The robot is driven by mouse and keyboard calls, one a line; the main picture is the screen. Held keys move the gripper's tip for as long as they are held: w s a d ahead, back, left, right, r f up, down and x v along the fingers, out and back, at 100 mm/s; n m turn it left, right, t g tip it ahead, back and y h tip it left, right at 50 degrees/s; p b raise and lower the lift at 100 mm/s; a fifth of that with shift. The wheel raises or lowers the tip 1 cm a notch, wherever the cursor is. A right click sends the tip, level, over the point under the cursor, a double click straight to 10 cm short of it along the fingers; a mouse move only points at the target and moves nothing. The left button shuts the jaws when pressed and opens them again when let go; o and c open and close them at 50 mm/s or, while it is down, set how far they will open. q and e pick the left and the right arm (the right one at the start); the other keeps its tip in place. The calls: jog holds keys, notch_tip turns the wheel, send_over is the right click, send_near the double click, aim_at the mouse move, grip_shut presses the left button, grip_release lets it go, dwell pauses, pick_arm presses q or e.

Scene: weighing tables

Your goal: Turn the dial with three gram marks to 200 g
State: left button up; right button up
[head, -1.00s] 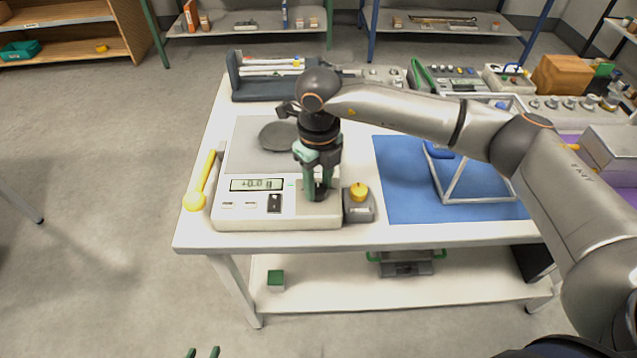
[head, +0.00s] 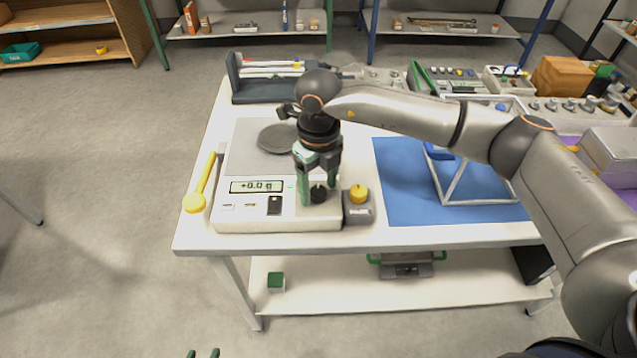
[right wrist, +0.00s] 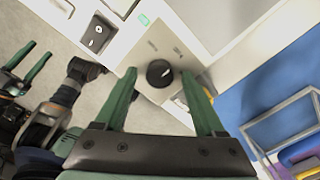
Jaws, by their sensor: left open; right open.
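The black dial (head: 318,194) sits on a beige plate at the front right of the white scale (head: 290,222). In the right wrist view the dial (right wrist: 159,73) shows a pale pointer line; the small marks around it are too blurred to read. My right gripper (head: 319,196) is open, pointing down, with one finger on each side of the dial and gaps between. It also shows in the right wrist view (right wrist: 158,76). My left gripper (head: 203,353) is open and empty at the bottom edge of the head view, away from the table.
The scale's display (head: 256,186) reads about +0.0 g. A grey box with a yellow knob (head: 358,193) stands close to the scale's right side. A yellow spoon-like tool (head: 199,190) lies on the left. A blue mat (head: 410,200) with a white frame lies to the right.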

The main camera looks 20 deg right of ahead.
aim_at(318, 191)
notch_tip(318, 191, up, 13)
jog(key=shift+f+b, duration=0.2)
jog(key=shift+b, duration=0.25)
dwell(0.4)
